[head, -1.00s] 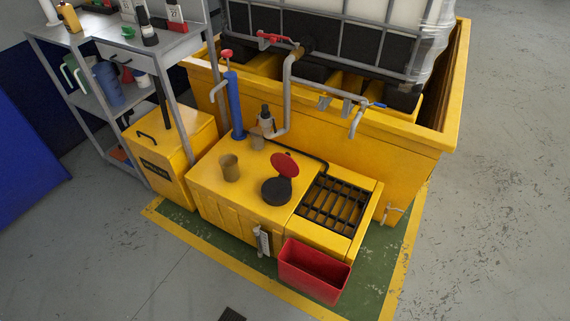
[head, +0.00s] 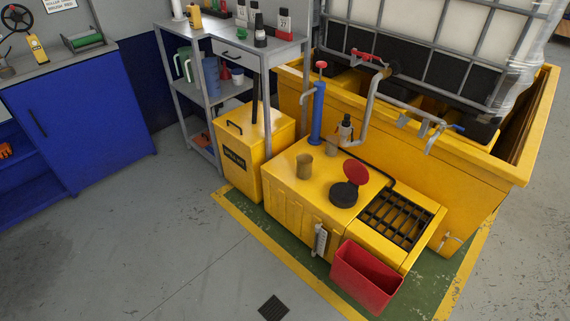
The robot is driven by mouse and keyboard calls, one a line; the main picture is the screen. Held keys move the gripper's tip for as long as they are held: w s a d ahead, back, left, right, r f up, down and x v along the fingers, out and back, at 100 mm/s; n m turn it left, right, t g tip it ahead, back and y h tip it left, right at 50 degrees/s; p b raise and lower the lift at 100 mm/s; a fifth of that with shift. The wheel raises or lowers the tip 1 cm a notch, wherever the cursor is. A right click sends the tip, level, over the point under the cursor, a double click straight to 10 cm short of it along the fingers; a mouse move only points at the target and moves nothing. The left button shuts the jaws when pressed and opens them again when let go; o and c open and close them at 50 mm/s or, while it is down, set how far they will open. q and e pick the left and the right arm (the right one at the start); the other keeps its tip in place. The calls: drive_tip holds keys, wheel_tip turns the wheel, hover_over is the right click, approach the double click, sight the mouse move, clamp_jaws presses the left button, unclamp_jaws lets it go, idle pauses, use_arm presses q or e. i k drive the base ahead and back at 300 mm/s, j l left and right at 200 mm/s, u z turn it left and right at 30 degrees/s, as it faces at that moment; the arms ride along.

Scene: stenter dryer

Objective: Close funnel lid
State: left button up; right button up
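The funnel (head: 344,194) is a dark round piece on top of the yellow cabinet, in the middle right of the head view. Its red lid (head: 356,173) stands up, tilted open at the funnel's far right edge. Neither of my grippers shows in the head view, and nothing touches the lid.
A brown cup (head: 304,167), a blue hand pump (head: 317,112) and a small bottle (head: 345,130) stand near the funnel. A black grate (head: 397,219) lies to its right. A red bin (head: 366,277) is at the front. Grey floor (head: 150,250) is open at the left.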

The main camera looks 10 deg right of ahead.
sight(355, 170)
drive_tip(key=l+u, duration=0.3)
drive_tip(key=u, duration=0.15)
drive_tip(key=l+u, duration=0.3)
drive_tip(key=u, duration=0.15)
drive_tip(key=l+u, duration=0.3)
drive_tip(key=u, duration=0.15)
drive_tip(key=k+l+u, duration=0.1)
drive_tip(key=l+u, duration=0.15)
drive_tip(key=u, duration=0.2)
drive_tip(key=k+l, duration=0.25)
drive_tip(key=l, duration=0.3)
drive_tip(key=k+l, duration=0.25)
drive_tip(key=l, duration=0.3)
drive_tip(key=k+l, duration=0.3)
drive_tip(key=l, duration=0.2)
drive_tip(key=k+l, duration=0.25)
drive_tip(key=l, duration=0.3)
drive_tip(key=k+l, duration=0.25)
drive_tip(key=l, duration=0.3)
drive_tip(key=k+l, duration=0.25)
drive_tip(key=l, duration=0.3)
drive_tip(key=k+l, duration=0.3)
drive_tip(key=l, duration=0.25)
drive_tip(key=k+l, duration=0.25)
drive_tip(key=l, duration=0.3)
